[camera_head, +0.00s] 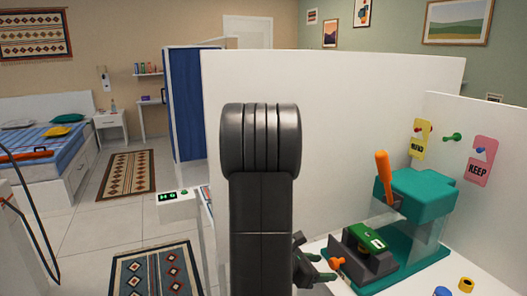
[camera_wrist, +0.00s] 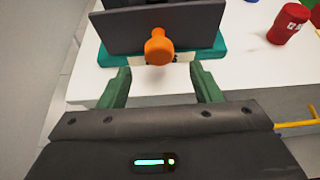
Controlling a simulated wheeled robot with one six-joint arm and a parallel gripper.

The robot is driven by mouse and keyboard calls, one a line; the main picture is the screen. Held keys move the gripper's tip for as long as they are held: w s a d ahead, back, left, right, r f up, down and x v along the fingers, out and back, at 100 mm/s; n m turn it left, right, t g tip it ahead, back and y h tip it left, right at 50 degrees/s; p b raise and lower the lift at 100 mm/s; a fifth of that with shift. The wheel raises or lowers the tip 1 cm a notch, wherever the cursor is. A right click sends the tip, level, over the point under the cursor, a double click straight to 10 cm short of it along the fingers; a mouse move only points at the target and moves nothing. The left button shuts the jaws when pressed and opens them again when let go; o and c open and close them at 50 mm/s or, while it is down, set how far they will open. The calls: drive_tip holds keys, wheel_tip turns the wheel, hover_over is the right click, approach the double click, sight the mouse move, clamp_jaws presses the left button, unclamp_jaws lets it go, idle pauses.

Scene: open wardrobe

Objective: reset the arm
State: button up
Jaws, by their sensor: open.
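My gripper (camera_wrist: 160,84) is open, its two green fingers spread apart in the wrist view. An orange knob (camera_wrist: 158,47) on the front of a dark grey block shows just beyond and between the fingertips. No object is seen held between the fingers. In the head view my dark arm stands upright in the middle and hides part of the scene. My gripper (camera_head: 318,268) shows partly at its lower right, left of the teal machine (camera_head: 420,195) with an orange lever (camera_head: 383,178).
A dark block with a green top (camera_head: 366,245) sits at the machine's front. A blue piece (camera_head: 442,291) and a yellow ring (camera_head: 466,284) lie at the table's right. White panels stand behind. A red cup-like object (camera_wrist: 288,24) is at the wrist view's upper right. Open floor lies left.

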sight(331, 265)
drive_tip(key=shift+x, duration=1.1)
drive_tip(key=shift+r, duration=0.15)
drive_tip(key=shift+a, duration=0.2)
drive_tip(key=p+v, duration=0.3)
drive_tip(key=v, duration=0.5)
drive_tip(key=b+x, duration=0.1)
drive_tip(key=x, duration=0.5)
drive_tip(key=r+b+x, duration=0.1)
drive_tip(key=x, duration=0.2)
drive_tip(key=shift+w+d+f+b, duration=0.1)
drive_tip(key=shift+d+f+b, duration=0.2)
drive_tip(key=shift+d, duration=0.25)
drive_tip(key=shift+w+d, duration=0.35)
drive_tip(key=shift+d, duration=0.3)
